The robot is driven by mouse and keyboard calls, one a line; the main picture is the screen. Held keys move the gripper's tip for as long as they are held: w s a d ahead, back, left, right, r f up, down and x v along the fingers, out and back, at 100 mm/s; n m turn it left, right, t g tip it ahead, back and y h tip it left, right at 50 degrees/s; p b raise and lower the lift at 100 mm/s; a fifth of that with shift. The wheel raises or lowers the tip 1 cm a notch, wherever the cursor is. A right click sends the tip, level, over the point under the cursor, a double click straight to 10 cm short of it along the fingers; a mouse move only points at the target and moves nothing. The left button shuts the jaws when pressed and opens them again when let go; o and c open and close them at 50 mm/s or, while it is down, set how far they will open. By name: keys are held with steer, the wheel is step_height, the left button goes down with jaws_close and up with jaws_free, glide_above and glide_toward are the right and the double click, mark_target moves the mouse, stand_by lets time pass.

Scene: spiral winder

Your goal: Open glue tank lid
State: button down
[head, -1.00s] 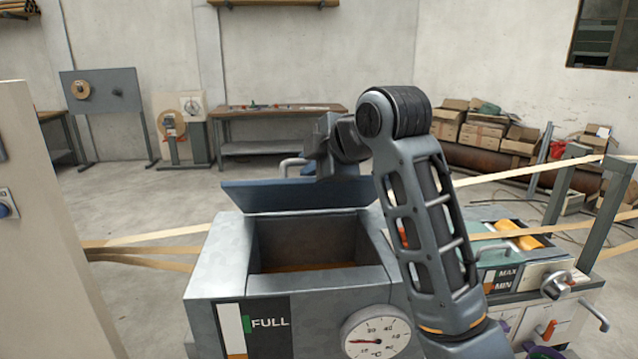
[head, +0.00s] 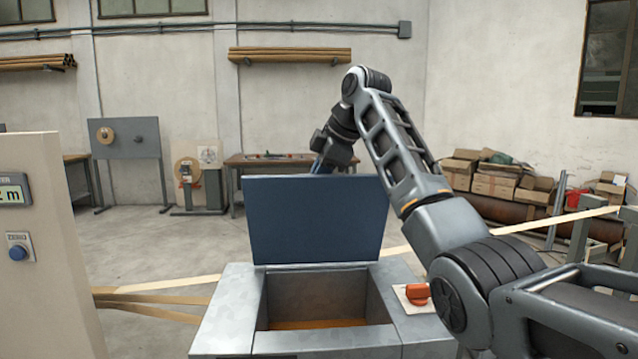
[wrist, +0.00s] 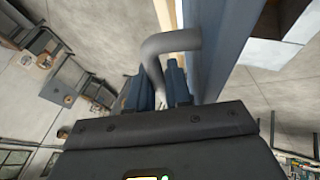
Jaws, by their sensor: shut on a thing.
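The blue glue tank lid (head: 315,225) stands raised, close to upright, along the back edge of the grey glue tank (head: 228,310). The tank's opening shows, with an amber layer low inside. In the wrist view my gripper (wrist: 162,88) is shut on the lid's grey bent handle (wrist: 172,44), with a blue finger on each side of it. The lid's edge (wrist: 226,45) runs beside the handle there. In the head view my gripper is mostly hidden behind the lid's top edge, and the handle is hidden too.
A pale cabinet (head: 45,240) stands at the left. Paper strips (head: 160,284) run behind the tank. A workbench (head: 270,161) and cardboard boxes (head: 495,180) stand farther back.

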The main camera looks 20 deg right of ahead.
steer(key=shift+w+d+g, duration=0.25)
steer(key=shift+w+g, duration=0.15)
steer(key=shift+w, duration=0.45)
steer(key=shift+w+d+g, duration=0.25)
steer(key=shift+w+g, duration=0.15)
steer(key=shift+w, duration=0.4)
steer(key=c, duration=1.4)
jaws_free()
steer(key=shift+f, duration=0.1)
steer(key=b+v, duration=0.1)
steer(key=v, duration=0.7)
steer(key=shift+b, duration=0.4)
steer(key=shift+w+d, duration=0.15)
